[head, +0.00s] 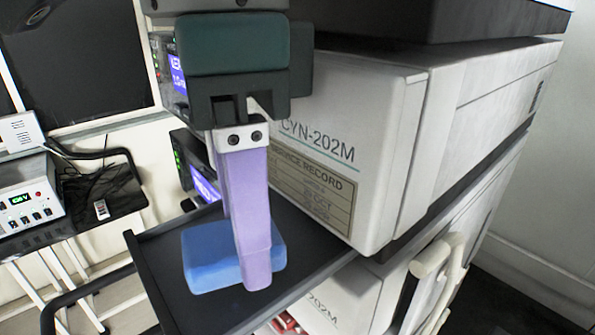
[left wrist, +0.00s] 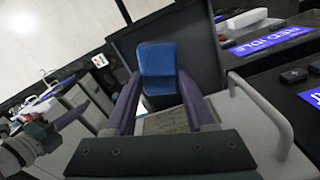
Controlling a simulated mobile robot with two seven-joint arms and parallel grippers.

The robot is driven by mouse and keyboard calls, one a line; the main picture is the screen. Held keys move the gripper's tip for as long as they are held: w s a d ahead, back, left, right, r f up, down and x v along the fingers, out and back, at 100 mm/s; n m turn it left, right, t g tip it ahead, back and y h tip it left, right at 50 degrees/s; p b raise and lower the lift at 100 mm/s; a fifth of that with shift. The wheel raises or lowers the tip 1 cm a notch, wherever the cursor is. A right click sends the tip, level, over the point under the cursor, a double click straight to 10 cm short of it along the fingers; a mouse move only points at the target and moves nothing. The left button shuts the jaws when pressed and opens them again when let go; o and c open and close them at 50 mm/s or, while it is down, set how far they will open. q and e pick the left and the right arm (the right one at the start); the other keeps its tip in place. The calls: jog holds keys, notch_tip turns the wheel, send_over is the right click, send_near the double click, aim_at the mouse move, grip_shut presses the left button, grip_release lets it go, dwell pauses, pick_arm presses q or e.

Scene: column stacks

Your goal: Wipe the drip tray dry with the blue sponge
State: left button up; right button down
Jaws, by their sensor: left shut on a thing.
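The blue sponge (head: 210,262) is a rounded block, low over the dark drip tray (head: 160,287). My left gripper (head: 252,268) points down with its lavender fingers shut on the sponge. In the left wrist view the sponge (left wrist: 157,62) sits between the fingertips of the left gripper (left wrist: 158,85), with the dark tray (left wrist: 205,45) behind it. I cannot tell whether the sponge's underside touches the tray. Any wetness on the tray is not visible. What looks like my right gripper (left wrist: 72,117) shows small at the left of the left wrist view; its jaws are unclear.
A white cabinet unit (head: 345,130) marked CYN-202M stands right beside the tray. A pale handle (head: 438,255) sticks out at lower right. Instruments with lit displays (head: 205,187) stand behind the gripper. A bench with a white device (head: 25,195) is at far left.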

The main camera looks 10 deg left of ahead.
pick_arm(q)
jog(key=shift+f, duration=0.65)
